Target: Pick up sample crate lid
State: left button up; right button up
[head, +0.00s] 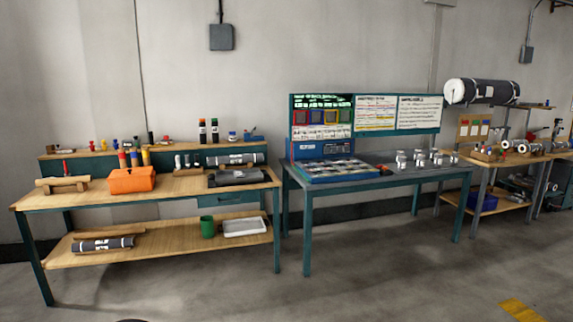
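A shallow blue case (340,178) with several small light and dark pieces in it sits on the left part of the middle table. An upright blue panel (318,149) with white lettering stands at its back edge. It may be the crate's raised lid, but I cannot tell for sure at this distance. Neither of my grippers is in view.
The left wooden workbench (100,203) holds bottles and grey rolls, with a green cup (207,227) and white tray (244,227) below. The middle table (408,177) carries small metal pieces. A large roll (482,91) lies on the right rack. The floor ahead is clear.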

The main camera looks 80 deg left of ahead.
aim_at(144, 171)
jog(key=u, duration=3.85)
jog(key=i+z, duration=0.2)
jog(key=i, duration=1.75)
jog(key=i+u, duration=0.15)
jog(key=i, duration=0.3)
jog(key=i+l+u, duration=0.15)
jog(key=i, duration=0.3)
jog(key=i+l+u, duration=0.15)
jog(key=i, duration=0.35)
jog(key=i+l+u, duration=0.15)
jog(key=i+l, duration=0.15)
jog(key=i+l+u, duration=1.35)
jog(key=l, duration=0.2)
